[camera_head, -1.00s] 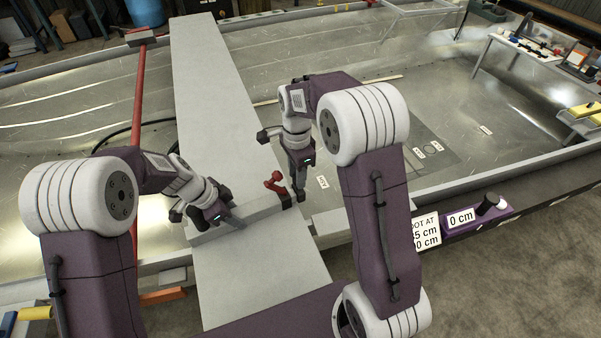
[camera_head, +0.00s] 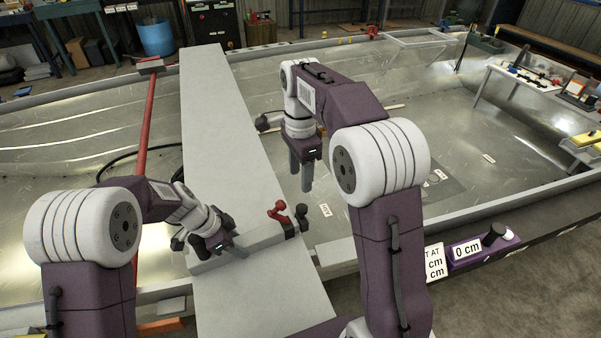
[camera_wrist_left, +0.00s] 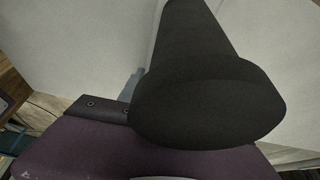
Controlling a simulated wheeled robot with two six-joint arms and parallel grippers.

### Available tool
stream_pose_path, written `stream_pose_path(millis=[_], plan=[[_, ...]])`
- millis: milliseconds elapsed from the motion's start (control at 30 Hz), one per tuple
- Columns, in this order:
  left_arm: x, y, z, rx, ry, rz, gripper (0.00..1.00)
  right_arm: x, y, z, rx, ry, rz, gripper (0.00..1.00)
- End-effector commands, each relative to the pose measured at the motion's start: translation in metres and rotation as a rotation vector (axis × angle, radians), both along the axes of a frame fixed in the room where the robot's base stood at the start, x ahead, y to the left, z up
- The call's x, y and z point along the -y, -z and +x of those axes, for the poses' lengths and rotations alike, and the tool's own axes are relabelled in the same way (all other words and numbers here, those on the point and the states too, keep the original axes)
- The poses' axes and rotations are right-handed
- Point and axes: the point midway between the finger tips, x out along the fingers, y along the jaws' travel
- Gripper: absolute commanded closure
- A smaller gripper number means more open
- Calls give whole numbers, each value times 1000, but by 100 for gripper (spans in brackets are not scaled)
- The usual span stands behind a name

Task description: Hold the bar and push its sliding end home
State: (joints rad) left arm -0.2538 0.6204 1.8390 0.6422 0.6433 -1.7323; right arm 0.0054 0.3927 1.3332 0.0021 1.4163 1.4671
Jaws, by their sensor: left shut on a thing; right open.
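A pale grey bar (camera_head: 262,237) lies across the long grey plank. A red lever (camera_head: 279,211) and a black end piece (camera_head: 301,214) with a rounded top stand at its right end. My left gripper (camera_head: 232,250) is shut on the bar, toward its left part; its fingers hide some of it. My right gripper (camera_head: 301,178) is open and empty, fingers pointing down, above and behind the red lever and apart from it. In the left wrist view a large dark rounded shape (camera_wrist_left: 210,100) fills the middle and hides the grip itself.
The long grey plank (camera_head: 222,120) spans the metal hull. A red pole (camera_head: 149,120) runs along its left. A purple unit with a "0 cm" sign (camera_head: 467,248) sits on the right hull edge. The hull floor right of the plank is mostly open.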

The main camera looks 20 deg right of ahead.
Motion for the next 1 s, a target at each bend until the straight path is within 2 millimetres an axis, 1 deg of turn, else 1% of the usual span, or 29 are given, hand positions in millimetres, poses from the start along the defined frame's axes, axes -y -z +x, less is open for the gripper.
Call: stream_pose_path(millis=[100, 367, 400, 467, 500, 767, 833, 867, 967, 1000], plan=[[0, 0, 0, 1, 0, 0, 100, 0, -4, 0, 0, 0, 0, 48], [0, 0, 0, 1, 0, 0, 100, 0, -3, 0, -1, 0, 0, 48], [0, 0, 0, 1, 0, 0, 54, 0, -3, 0, -1, 0, 0, 48], [0, 0, 0, 1, 0, 0, 37, 0, -3, 0, -1, 0, 0, 48], [0, 0, 0, 1, 0, 0, 34, 0, -3, 0, -1, 0, 0, 48], [0, 0, 0, 0, 0, 0, 34, 0, -3, 0, -1, 0, 0, 48], [-1, -4, 0, 2, -1, -1, 34, 0, -3, 0, -1, 0, 0, 48], [-3, -7, 1, 3, -1, -1, 34, 0, -3, 0, -1, 0, 0, 48], [-10, -26, 0, 6, -1, 0, 34, 0, -3, 0, -1, 0, 0, 48], [-14, -36, 1, 7, -3, -2, 34, 0, -3, 0, -1, 0, 0, 48]])
